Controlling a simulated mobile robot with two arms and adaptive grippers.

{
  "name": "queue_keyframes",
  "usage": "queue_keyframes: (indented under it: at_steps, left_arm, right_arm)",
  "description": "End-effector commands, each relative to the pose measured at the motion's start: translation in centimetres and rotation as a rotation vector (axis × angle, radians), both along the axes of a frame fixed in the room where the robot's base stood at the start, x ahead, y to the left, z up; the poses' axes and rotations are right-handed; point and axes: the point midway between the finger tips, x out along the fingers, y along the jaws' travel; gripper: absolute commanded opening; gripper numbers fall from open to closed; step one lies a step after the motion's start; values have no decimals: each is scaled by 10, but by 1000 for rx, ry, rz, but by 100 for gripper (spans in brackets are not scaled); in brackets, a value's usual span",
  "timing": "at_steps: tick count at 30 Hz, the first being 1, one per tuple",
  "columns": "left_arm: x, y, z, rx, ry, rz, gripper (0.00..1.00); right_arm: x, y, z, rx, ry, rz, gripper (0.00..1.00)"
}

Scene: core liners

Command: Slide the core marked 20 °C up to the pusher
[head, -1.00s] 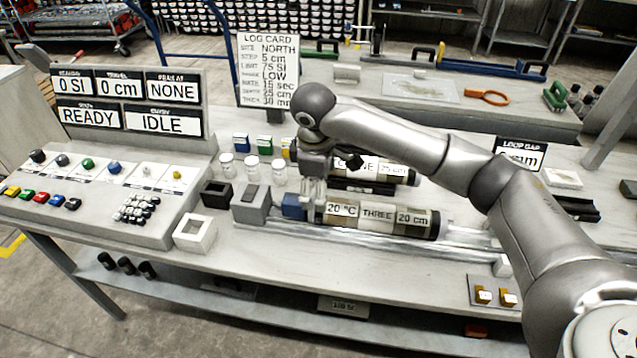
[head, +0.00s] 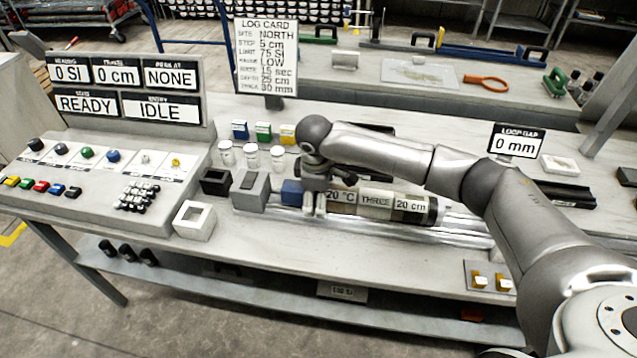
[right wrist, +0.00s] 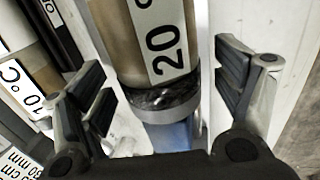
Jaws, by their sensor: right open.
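The core marked 20 °C (head: 375,206) lies along the metal rail, with labels THREE and 20 cm. In the right wrist view the same core (right wrist: 158,45) runs between the spread fingers. My right gripper (right wrist: 168,88) is open around its left end, one finger on each side, with no visible grip. A blue block (head: 291,193), apparently the pusher, sits on the rail just left of the core; it shows below the core's dark end in the wrist view (right wrist: 172,135). The gripper hides whether they touch in the head view. My left gripper is out of view.
Another core, marked 10 °C (right wrist: 18,75), lies close alongside. A grey block (head: 250,192) stands left of the blue block, with white jars (head: 251,156) behind. The control console (head: 95,175) is at left. The rail (head: 462,228) is clear right of the core.

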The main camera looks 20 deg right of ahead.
Motion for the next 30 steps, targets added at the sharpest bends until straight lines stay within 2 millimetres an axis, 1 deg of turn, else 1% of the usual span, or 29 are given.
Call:
queue_keyframes:
  at_steps: [5, 12, 13, 30]
  left_arm:
    - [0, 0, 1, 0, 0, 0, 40]
    - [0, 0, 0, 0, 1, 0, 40]
    - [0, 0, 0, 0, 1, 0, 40]
    - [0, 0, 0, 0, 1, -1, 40]
  right_arm:
    - [2, -1, -8, 1, -1, 0, 86]
    - [2, -1, -8, 1, -1, 0, 86]
    - [2, -1, -8, 1, -1, 0, 85]
    - [2, -1, -8, 1, -1, 0, 12]
